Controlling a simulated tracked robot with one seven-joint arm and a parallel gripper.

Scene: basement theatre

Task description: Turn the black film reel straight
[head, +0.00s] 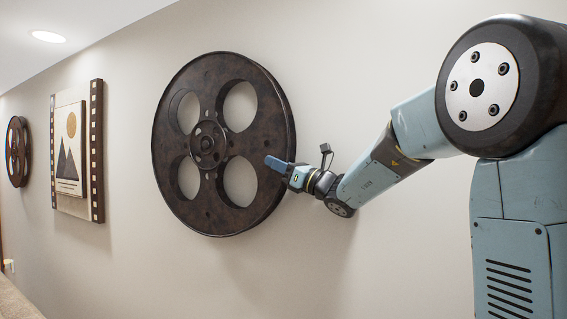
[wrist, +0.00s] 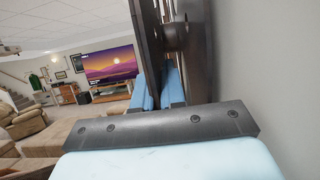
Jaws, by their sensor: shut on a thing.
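The black film reel (head: 222,72) is a large dark disc with round cut-outs and a hub, mounted on the pale wall. Its cut-outs sit in an X arrangement around the hub. My gripper (head: 277,164) is at the reel's right side, shut on its rim. In the wrist view the reel (wrist: 192,70) shows edge-on, close to the wall, with the blue fingers of my gripper (wrist: 160,88) at it. The far finger is partly hidden by the reel in the head view.
A framed mountain picture with film-strip sides (head: 70,150) hangs left of the reel, and a smaller reel (head: 17,151) hangs beyond it. The wall (wrist: 254,70) is close beside my gripper. A television (wrist: 110,64) and a beige sofa (wrist: 50,122) stand farther off in the room.

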